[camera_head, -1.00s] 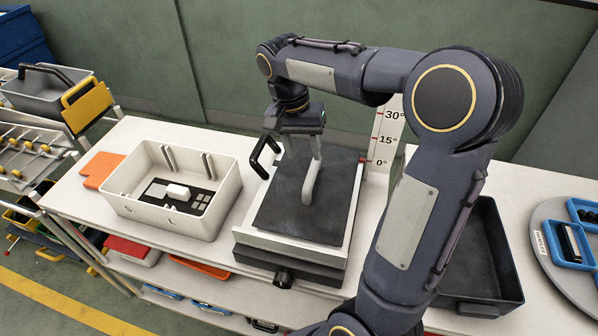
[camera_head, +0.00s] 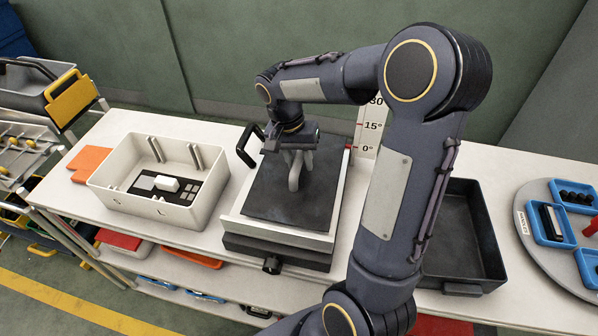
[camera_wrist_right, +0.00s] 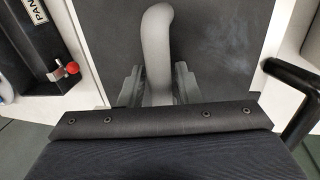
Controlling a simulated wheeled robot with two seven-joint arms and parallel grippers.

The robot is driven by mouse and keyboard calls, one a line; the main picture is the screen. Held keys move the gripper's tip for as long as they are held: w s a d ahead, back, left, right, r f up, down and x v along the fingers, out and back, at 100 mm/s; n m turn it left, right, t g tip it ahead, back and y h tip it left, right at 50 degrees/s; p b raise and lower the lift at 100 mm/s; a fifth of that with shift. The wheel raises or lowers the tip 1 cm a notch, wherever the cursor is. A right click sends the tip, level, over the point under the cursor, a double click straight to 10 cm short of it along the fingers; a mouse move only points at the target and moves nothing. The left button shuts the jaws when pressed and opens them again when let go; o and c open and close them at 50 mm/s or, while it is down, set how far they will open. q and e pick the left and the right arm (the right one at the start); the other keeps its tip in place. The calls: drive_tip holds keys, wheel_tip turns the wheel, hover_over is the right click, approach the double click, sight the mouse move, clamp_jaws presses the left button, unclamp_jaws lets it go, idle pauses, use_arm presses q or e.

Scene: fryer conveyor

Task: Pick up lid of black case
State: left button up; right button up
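A dark flat plate (camera_head: 265,195), which I take to be the lid, lies on a metal-sided unit with a black base (camera_head: 275,252). A grey curved handle (camera_head: 295,178) stands out on it; the handle (camera_wrist_right: 158,45) also shows large in the right wrist view. My right gripper (camera_head: 295,155) is low over the plate, at the handle. In the right wrist view its two fingers (camera_wrist_right: 155,85) are on either side of the handle, close to it. Whether they press on it I cannot tell. My left gripper is out of view.
A white open bin (camera_head: 190,205) with small parts stands left of the unit. A black loop handle (camera_head: 247,146) sticks up beside the plate. An angle scale (camera_head: 370,128) stands behind. An empty black tray (camera_head: 455,235) and a round board with blue trays (camera_head: 535,235) are right.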

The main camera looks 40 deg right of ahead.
sight(300, 157)
clamp_jaws()
drive_tip(key=shift+r, duration=0.1)
drive_tip(key=shift+r, duration=0.55)
wheel_tip(300, 157, up, 2)
drive_tip(key=shift+a+r, duration=0.1)
drive_tip(key=w+a+r+p, duration=0.1)
drive_tip(key=a+r+p, duration=0.2)
drive_tip(key=a+r, duration=1)
drive_tip(key=shift+w+a+r+p, duration=0.3)
drive_tip(key=shift+a+r, duration=0.1)
drive_tip(key=shift+r, duration=0.4)
